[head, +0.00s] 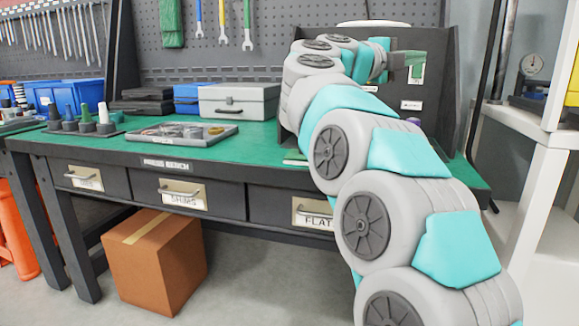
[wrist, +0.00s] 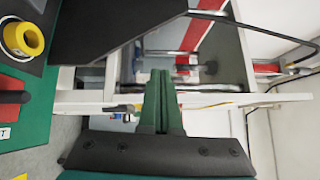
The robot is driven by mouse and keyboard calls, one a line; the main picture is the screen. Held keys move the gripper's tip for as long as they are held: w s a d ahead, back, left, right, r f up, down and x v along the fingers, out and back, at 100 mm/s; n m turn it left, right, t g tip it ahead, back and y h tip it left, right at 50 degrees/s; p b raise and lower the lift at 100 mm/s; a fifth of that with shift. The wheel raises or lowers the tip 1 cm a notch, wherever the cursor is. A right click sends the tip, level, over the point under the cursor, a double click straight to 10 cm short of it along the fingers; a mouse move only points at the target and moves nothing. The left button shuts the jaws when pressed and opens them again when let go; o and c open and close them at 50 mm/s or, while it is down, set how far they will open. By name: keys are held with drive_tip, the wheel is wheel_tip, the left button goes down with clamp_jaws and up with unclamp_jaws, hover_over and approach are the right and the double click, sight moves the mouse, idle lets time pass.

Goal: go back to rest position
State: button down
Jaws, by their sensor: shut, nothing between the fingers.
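My gripper (head: 414,62) is at the end of my grey and turquoise arm, above the right part of the green-topped bench (head: 258,139), in front of a dark upright panel. In the wrist view my gripper (wrist: 160,75) shows as two dark green fingers lying together, shut with nothing between them. The fingers point away from the bench top, toward a white shelf unit (wrist: 233,66). My arm hides part of the bench's right side and its drawers.
A grey case (head: 239,101) and a parts tray (head: 182,133) stand on the bench. A cardboard box (head: 155,262) is on the floor below. A white shelf (head: 520,125) stands at the right. A yellow ring-shaped thing (wrist: 23,39) shows at the wrist view's upper left.

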drive_tip(key=w+a+r+n+t+y+p, duration=0.1)
drive_tip(key=w+a+r+n+t+y, duration=0.1)
drive_tip(key=a+r+n+t+y, duration=0.35)
drive_tip(key=w+a+r+n+t+y+p, duration=0.15)
drive_tip(key=a+n+t+y, duration=0.25)
drive_tip(key=a+n+t, duration=0.4)
drive_tip(key=s+a+f+n+g+y+p, duration=0.1)
drive_tip(key=s+a+f+n+g+y, duration=0.25)
drive_tip(key=a+f+n+y, duration=0.5)
drive_tip(key=s+a+f+n+g+y, duration=0.35)
drive_tip(key=f+n, duration=0.25)
drive_tip(key=f, duration=0.5)
drive_tip(key=s+d+f+n+g+h+p, duration=0.15)
drive_tip(key=s+f+g, duration=0.35)
drive_tip(key=s+f, duration=0.5)
drive_tip(key=s+d+f+n+g, duration=0.1)
drive_tip(key=s+d+f+g, duration=0.35)
drive_tip(key=f, duration=0.75)
drive_tip(key=s+d+f+g+h, duration=0.2)
drive_tip(key=s+d+f+g, duration=0.2)
drive_tip(key=s, duration=0.9)
drive_tip(key=s+d+f+g+h+p, duration=0.1)
drive_tip(key=s+d+f+g, duration=0.3)
drive_tip(key=s, duration=1)
wheel_tip(320, 180, down, 2)
drive_tip(key=shift+d+f+h, duration=0.2)
drive_tip(key=shift+d+h, duration=0.05)
drive_tip(key=shift+h, duration=0.15)
